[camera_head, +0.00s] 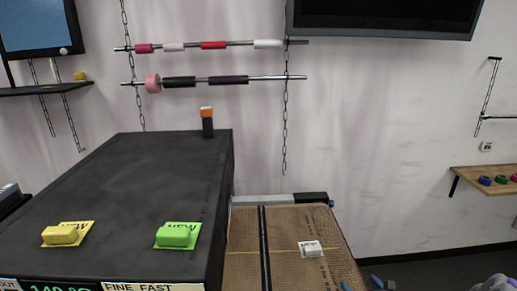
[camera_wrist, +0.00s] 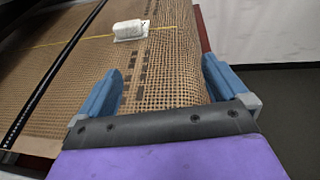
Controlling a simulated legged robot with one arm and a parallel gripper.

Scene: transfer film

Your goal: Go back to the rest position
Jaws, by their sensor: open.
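My gripper (camera_wrist: 163,90) is open in the wrist view, with its two blue fingers spread wide and nothing between them. It is over the brown mesh conveyor belt (camera_wrist: 60,102). A small white block (camera_wrist: 130,30) lies on the belt beyond the fingers, apart from them. In the head view the belt (camera_head: 290,270) runs beside the dark machine, and the white block (camera_head: 311,249) lies on its right part. Only small blue bits of my gripper (camera_head: 362,284) show at the bottom edge there.
The black machine (camera_head: 130,180) fills the left, with a yellow button (camera_head: 61,235), a green button (camera_head: 177,235) and an orange-topped post (camera_head: 207,122). Rolls hang on wall rods (camera_head: 268,79). A wooden shelf (camera_head: 480,180) with coloured rings is at right. Grey floor lies right of the belt.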

